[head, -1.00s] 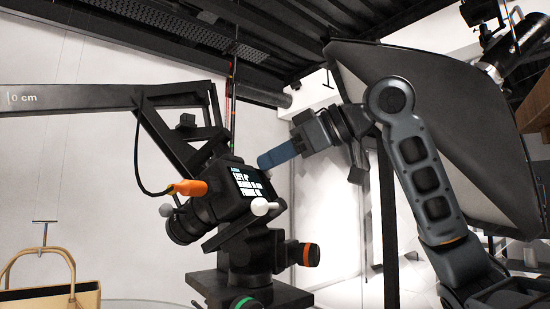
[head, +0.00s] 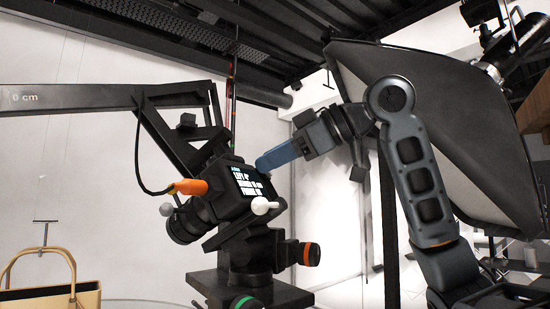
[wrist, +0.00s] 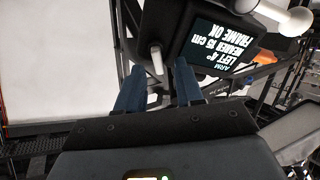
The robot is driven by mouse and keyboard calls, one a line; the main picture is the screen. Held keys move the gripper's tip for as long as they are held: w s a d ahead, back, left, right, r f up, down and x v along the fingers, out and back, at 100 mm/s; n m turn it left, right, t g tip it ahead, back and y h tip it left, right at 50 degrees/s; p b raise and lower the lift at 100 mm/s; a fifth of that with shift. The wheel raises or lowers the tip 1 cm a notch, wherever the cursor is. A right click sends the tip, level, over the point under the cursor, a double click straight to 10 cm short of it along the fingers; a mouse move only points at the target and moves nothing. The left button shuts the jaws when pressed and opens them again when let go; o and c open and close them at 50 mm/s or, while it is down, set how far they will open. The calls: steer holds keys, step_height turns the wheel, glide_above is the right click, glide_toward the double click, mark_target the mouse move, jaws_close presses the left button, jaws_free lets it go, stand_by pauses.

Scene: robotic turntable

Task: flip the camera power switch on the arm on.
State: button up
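The black camera (head: 215,195) hangs on the arm (head: 90,97), with a lit text screen (head: 252,182) on its back. My gripper (head: 262,165) reaches in from the right, its blue fingertips close to the screen's upper right corner. In the wrist view my gripper (wrist: 157,72) has its two fingers apart. A short pale lever (wrist: 157,60), which looks like the power switch, stands on the camera's dark body between the fingertips. I see a gap on both sides of it. In the head view the fingers hide this spot.
A white-tipped knob (head: 262,206) sticks out below the screen. An orange plug (head: 188,187) with a black cable is on the camera's left. A large softbox (head: 440,130) stands behind my arm. A tan basket (head: 50,297) is at lower left.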

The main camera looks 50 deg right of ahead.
steer(key=b+v, duration=0.1)
steer(key=v, duration=0.7)
stand_by(0.7)
